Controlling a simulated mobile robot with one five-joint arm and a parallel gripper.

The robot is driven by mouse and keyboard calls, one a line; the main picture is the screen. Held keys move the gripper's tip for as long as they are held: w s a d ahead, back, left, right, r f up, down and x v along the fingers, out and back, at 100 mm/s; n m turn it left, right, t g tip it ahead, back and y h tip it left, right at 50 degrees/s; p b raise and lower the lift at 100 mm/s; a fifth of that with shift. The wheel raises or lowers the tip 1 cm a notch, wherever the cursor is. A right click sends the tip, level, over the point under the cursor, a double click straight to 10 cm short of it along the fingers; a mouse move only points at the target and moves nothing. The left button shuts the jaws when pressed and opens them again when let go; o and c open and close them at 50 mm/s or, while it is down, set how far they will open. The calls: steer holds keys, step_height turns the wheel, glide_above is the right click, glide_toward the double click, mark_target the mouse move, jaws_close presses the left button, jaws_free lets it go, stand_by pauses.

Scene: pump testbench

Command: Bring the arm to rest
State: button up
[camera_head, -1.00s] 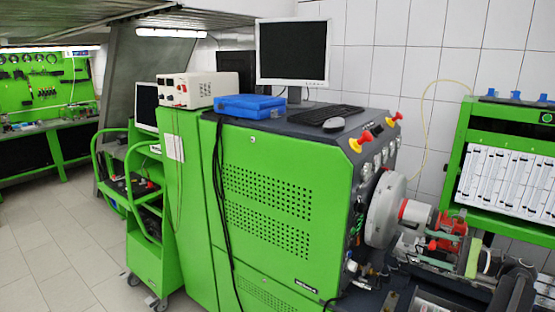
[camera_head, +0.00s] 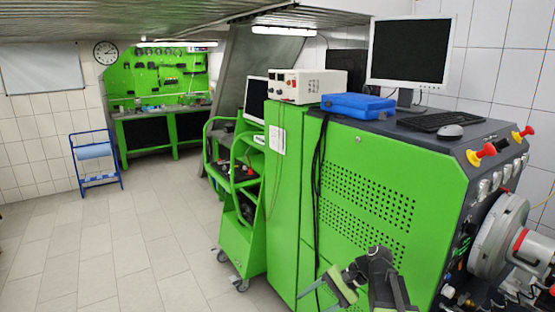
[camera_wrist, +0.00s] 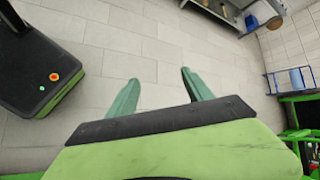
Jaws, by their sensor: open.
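My gripper (camera_wrist: 160,82) shows in the wrist view with its two greenish fingers spread apart. It is open, with nothing between the fingers but the tiled floor behind. In the head view my arm's end (camera_head: 342,287) shows low in the picture, in front of the green testbench (camera_head: 365,200).
A green trolley (camera_head: 240,245) stands left of the testbench. A blue stand (camera_head: 96,160) and a green workbench (camera_head: 160,140) are at the back. Open tiled floor (camera_head: 120,250) lies on the left. A monitor (camera_head: 408,52) and blue case (camera_head: 357,106) sit on the testbench.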

steer(key=s+a+f+n+h, duration=0.3)
steer(key=s+a+f+h, duration=0.1)
steer(key=s+f, duration=0.1)
steer(key=d+f+n+h, duration=0.3)
steer(key=d+n+h, duration=0.1)
steer(key=d, duration=0.5)
steer(key=shift+d+f+t+h, duration=0.15)
steer(key=shift+d+t+h, duration=0.15)
steer(key=shift+h, duration=0.6)
